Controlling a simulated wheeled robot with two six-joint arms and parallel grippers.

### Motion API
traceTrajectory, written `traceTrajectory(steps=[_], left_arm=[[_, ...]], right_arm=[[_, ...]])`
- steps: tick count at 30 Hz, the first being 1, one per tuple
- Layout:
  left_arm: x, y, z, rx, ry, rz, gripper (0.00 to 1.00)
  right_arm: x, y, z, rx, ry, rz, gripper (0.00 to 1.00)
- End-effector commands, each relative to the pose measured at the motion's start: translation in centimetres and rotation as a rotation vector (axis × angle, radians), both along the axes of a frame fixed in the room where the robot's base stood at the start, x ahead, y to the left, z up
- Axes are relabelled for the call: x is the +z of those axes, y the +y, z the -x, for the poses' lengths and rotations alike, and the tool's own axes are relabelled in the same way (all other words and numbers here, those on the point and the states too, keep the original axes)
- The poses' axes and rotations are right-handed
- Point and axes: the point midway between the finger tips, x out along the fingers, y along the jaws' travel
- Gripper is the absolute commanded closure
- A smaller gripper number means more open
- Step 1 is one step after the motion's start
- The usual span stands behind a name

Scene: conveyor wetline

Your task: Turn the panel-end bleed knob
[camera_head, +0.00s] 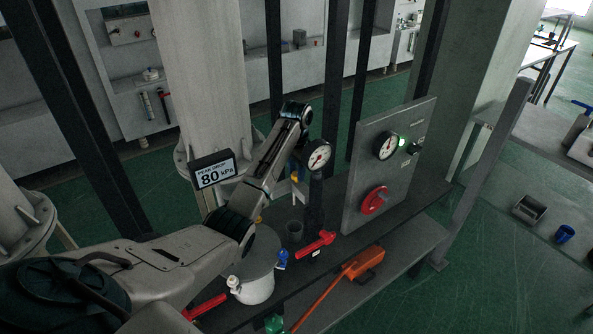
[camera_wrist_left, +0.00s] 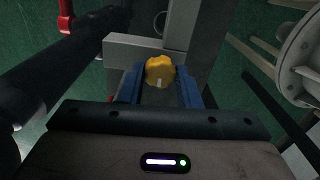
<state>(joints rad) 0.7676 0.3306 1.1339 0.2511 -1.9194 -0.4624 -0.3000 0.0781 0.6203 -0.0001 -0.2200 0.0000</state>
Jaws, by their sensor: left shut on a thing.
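The bleed knob is a scalloped yellow knob (camera_wrist_left: 160,70) with a pale mark on its lower face. In the left wrist view it sits in front of a grey block, between the two blue fingers of my left gripper (camera_wrist_left: 161,88). The fingers are shut on it, one at each side. In the head view, my left gripper (camera_head: 298,187) is beyond the post with the gauge, left of the grey panel (camera_head: 349,177), and the knob is mostly hidden there. My right gripper is in neither view.
A display (camera_head: 213,172) reads 80 kPa. A dial gauge (camera_head: 317,156) stands close to my left wrist. The panel carries a gauge, a green light and a red handwheel (camera_head: 374,200). A red lever (camera_head: 314,244) and a white pot (camera_head: 254,283) are on the bench.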

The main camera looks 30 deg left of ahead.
Motion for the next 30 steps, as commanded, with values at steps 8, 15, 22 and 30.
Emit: traceTrajectory(steps=[8,15,22,30], left_arm=[[0.08,0.01,-0.04,-0.081,-0.002,0.0,0.93],[0.09,0.01,-0.04,-0.094,-0.002,0.0,0.93],[0.09,0.01,-0.04,-0.093,-0.002,0.0,0.93],[0.05,0.01,-0.03,-0.092,-0.001,-0.001,0.48]], right_arm=[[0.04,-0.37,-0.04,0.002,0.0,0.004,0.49],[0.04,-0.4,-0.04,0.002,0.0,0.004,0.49],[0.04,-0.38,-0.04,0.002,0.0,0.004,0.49],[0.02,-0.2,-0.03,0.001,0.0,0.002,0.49]])
